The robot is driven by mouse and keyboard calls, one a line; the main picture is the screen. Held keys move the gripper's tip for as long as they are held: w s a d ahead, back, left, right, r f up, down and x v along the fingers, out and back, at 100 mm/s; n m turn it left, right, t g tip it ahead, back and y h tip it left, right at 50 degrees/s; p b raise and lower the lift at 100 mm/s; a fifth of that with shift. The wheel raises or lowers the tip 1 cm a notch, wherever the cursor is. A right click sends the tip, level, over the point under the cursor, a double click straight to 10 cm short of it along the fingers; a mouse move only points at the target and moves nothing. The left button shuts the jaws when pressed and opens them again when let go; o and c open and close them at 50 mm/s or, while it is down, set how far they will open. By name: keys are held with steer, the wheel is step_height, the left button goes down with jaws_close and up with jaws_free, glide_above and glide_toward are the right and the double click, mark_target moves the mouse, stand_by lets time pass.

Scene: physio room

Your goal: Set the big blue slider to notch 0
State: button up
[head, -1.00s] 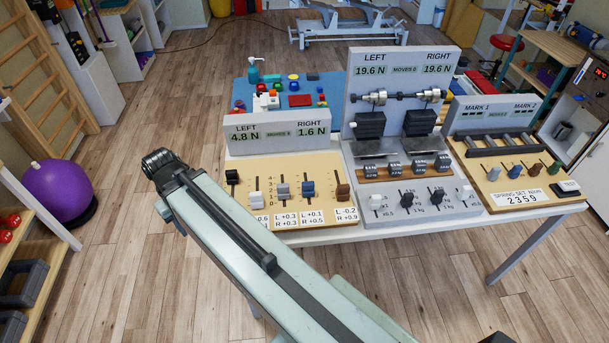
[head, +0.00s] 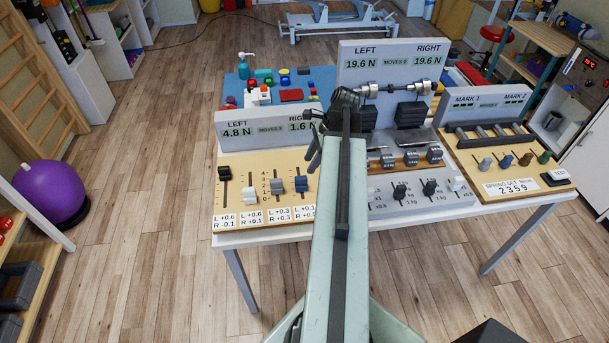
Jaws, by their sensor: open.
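The big blue slider (head: 301,184) is on the wooden slider panel (head: 236,199) at the front left of the table. Its knob is about midway along its slot; I cannot read its exact notch. A 4-to-0 scale, with 0 nearest me, stands by the grey slider (head: 276,186) to its left. A white slider (head: 249,195) and a black one (head: 224,173) are further left. My gripper (head: 314,138) is open and empty, above and just right of the blue slider, apart from it. My arm hides the panel's right end and the brown slider.
To the right are a grey slider panel (head: 418,199) and a wooden peg panel (head: 500,176).

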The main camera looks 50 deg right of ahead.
mark_target(302, 177)
steer(key=b+x, duration=0.7)
steer(key=x, duration=0.1)
steer(key=shift+d, duration=0.1)
steer(key=shift+r, duration=0.1)
jaws_close()
stand_by(1.3)
